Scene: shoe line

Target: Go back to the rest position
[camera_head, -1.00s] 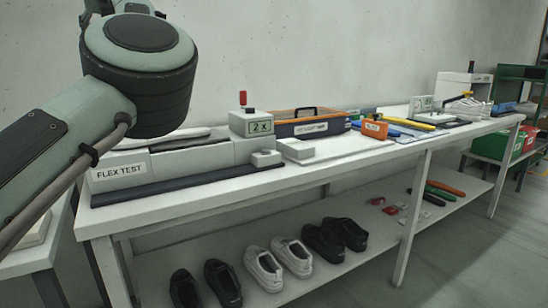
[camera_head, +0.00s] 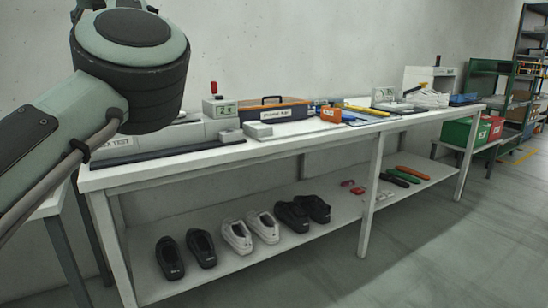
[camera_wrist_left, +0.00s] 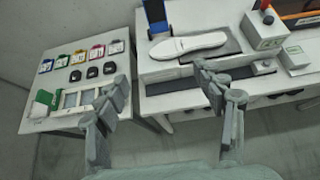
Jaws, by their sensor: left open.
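My left gripper (camera_wrist_left: 160,112) shows in the left wrist view with its two fingers spread wide and nothing between them. It hangs above the floor gap between the side table and the long workbench. In the head view my left arm comes in from the left and its gripper is out of frame. The flex test machine (camera_head: 170,137) stands at the left end of the workbench (camera_head: 330,134). In the left wrist view a white shoe form (camera_wrist_left: 188,44) lies on that machine. My right gripper is not in view.
Pairs of black and white shoes (camera_head: 250,232) stand on the lower shelf. A side table (camera_wrist_left: 54,92) holds coloured cards and dark pieces. A blue-and-orange toolbox (camera_head: 274,110) sits on the bench. Green and red bins (camera_head: 470,132) stand at the right. The floor (camera_head: 450,245) in front is clear.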

